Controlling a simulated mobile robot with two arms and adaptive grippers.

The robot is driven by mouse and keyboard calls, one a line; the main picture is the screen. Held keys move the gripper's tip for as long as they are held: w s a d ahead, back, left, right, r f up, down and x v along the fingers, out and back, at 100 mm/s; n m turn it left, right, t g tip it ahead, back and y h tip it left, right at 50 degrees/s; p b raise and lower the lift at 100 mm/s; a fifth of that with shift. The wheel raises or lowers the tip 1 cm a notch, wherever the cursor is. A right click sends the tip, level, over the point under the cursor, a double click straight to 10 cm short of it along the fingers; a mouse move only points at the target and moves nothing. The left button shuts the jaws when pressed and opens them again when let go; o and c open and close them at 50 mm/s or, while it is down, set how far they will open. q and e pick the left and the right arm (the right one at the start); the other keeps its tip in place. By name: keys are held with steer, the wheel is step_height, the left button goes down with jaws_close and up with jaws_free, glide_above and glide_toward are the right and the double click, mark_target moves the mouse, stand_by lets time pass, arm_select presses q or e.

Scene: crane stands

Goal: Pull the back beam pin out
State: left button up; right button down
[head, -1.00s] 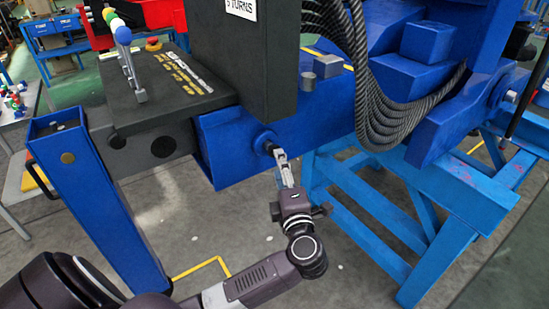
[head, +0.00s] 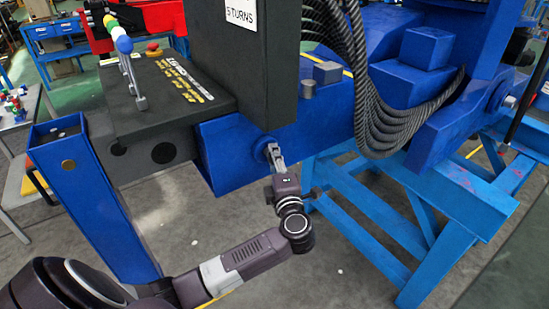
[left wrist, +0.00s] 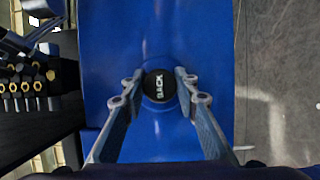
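The back beam pin (left wrist: 159,86) shows in the left wrist view as a round black cap marked "BACK" on a blue face of the beam (left wrist: 155,35). My left gripper (left wrist: 159,77) has its two fingers apart, one on each side of the cap, with narrow gaps beside it. In the head view my left gripper (head: 272,149) is at the pin's place on the side of the blue beam (head: 322,112); there the gripper mostly hides the pin. My right gripper is in neither view.
A dark control box with levers (head: 160,90) stands left of the pin. Black hoses (head: 395,120) hang on the right. A light-blue stand (head: 450,195) is below the beam on the right. Open floor (head: 350,270) lies below the gripper.

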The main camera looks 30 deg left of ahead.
arm_select(q)
jaws_close()
steer(key=d, duration=0.1)
steer(key=s+d+p, duration=0.1)
steer(key=d, duration=0.2)
steer(key=shift+s+d+f, duration=0.25)
steer(key=shift+s+d, duration=0.05)
steer(key=shift+s, duration=0.1)
steer(key=shift+o, duration=1.5)
jaws_free()
steer(key=o, duration=0.3)
steer(key=shift+r, duration=0.2)
steer(key=v, duration=1.2)
